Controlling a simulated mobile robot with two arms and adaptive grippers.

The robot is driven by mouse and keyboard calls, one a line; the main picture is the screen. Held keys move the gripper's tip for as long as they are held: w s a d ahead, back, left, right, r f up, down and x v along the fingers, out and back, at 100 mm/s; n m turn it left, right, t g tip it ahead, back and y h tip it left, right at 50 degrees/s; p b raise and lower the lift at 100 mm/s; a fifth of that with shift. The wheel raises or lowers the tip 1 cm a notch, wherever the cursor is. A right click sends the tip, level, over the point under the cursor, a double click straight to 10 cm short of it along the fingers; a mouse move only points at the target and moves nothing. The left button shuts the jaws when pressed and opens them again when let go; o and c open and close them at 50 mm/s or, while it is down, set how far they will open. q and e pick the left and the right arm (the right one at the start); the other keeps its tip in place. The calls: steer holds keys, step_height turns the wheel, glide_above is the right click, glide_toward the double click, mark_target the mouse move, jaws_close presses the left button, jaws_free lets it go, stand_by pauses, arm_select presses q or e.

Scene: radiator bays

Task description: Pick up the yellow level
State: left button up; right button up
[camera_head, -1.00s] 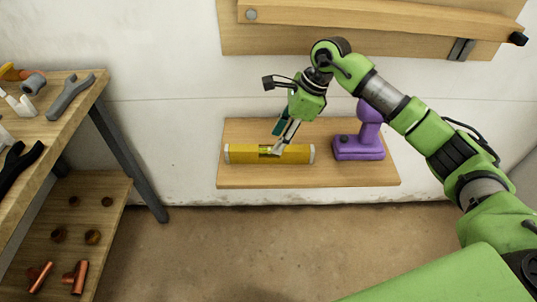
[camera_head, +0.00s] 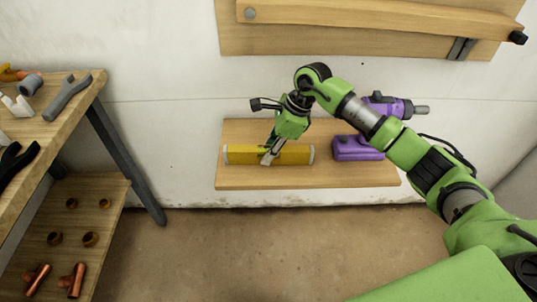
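The yellow level (camera_head: 240,154) lies lengthwise on a wooden wall shelf (camera_head: 300,180), with pale end caps. My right gripper (camera_head: 267,158) reaches down from the right and its fingertips are at the middle of the level, overlapping it in the picture. The fingers are small here, and I cannot tell whether they are closed around the level or only in front of it. My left gripper is out of view.
A purple drill (camera_head: 352,148) stands on the same shelf to the right, partly behind my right arm. A wooden board (camera_head: 360,40) is on the wall above. At left, a workbench (camera_head: 84,92) carries tools, with copper fittings (camera_head: 78,279) on its lower shelf.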

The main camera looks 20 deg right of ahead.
mark_target(266, 148)
jaws_close()
steer(key=shift+r, duration=0.15)
steer(key=shift+r, duration=0.25)
step_height(266, 148, up, 2)
steer(key=shift+r, duration=0.1)
arm_select(q)
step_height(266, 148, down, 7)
steer(key=p, duration=0.2)
arm_select(e)
steer(key=s+a+r, duration=0.3)
steer(key=s+r, duration=0.7)
steer(key=s, duration=0.3)
steer(key=shift+s, duration=0.35)
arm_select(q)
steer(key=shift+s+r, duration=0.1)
